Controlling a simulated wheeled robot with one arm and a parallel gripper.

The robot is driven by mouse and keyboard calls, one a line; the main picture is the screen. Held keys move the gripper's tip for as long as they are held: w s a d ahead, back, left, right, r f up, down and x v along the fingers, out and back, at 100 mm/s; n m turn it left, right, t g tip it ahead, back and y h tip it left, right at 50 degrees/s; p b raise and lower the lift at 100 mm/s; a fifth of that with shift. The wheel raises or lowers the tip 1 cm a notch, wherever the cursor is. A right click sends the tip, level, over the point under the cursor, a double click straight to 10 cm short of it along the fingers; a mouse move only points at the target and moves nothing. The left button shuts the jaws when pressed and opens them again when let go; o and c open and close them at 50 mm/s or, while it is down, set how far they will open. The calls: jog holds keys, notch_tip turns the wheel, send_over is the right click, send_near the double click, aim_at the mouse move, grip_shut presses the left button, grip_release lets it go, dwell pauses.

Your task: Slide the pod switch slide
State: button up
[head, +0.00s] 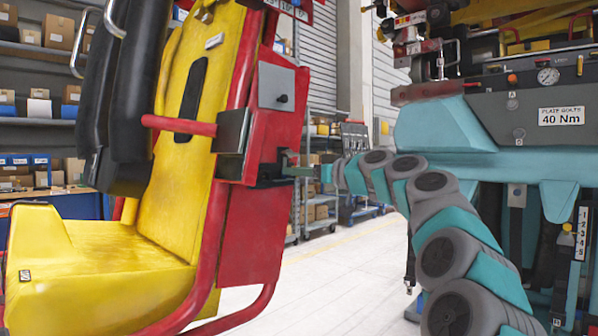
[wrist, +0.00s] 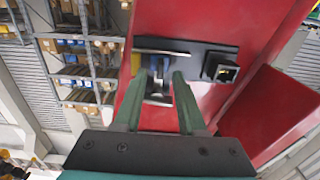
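A black switch plate (wrist: 195,50) is fixed to the red side shell of the seat pod. In the wrist view it has a dark recess with a small grey and blue piece (wrist: 158,80), perhaps the slide; its exact shape is unclear. My gripper (wrist: 160,80) has its two green fingers apart, one on each side of that piece, with gaps still visible. Whether the fingertips touch the plate I cannot tell. In the head view my gripper (head: 290,170) reaches in from the right to the pod's side, and the slide is hidden there.
A black block with a square opening (wrist: 222,68) sits right of the recess. Above my gripper in the head view is a grey plate with a black knob (head: 280,88). The yellow seat (head: 100,255) is at left, teal machinery (head: 440,125) at right. Floor between is clear.

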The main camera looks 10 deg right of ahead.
grip_shut()
dwell(1.3)
